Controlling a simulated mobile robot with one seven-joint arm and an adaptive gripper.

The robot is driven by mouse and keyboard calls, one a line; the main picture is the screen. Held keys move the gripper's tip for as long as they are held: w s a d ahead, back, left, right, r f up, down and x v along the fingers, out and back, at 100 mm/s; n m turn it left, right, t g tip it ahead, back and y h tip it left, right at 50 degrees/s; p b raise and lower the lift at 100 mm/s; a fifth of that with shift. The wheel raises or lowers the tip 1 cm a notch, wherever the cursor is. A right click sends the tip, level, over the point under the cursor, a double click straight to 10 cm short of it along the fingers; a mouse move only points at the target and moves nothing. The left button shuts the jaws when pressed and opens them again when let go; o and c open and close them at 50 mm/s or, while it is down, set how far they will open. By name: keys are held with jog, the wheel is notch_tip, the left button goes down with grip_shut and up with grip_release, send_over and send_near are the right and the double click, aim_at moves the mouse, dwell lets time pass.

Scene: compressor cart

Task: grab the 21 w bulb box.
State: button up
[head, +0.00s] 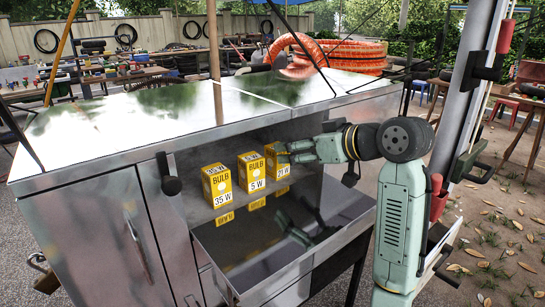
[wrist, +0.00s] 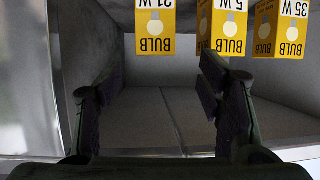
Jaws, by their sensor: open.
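The 21 W bulb box (head: 281,172) is yellow and white and stands upright at the right end of a row of three boxes in the metal cart's recess. My gripper (head: 284,153) is beside it at its right, covering part of it in the head view. In the wrist view the picture is upside down. There the 21 W box (wrist: 155,28) is at the top, in line with the gap between the spread fingers of my gripper (wrist: 164,75). The gripper is open and holds nothing. I cannot tell whether a finger touches the box.
The 5 W box (head: 251,172) stands left of the 21 W box, close to the right-hand finger in the wrist view (wrist: 229,27). The 35 W box (head: 217,186) is farther left. The cart's metal top (head: 190,105) overhangs the recess. A dark glossy surface (head: 275,235) lies in front.

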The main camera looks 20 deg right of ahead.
jog(key=p+x, duration=0.2)
jog(key=x, duration=0.6)
jog(key=shift+w+d+r+p, duration=0.1)
jog(key=shift+w+d+p, duration=0.1)
jog(key=shift+p, duration=0.1)
jog(key=c, duration=1.2)
jog(key=shift+c, duration=0.2)
jog(key=shift+s+r, duration=0.1)
jog(key=shift+s, duration=0.05)
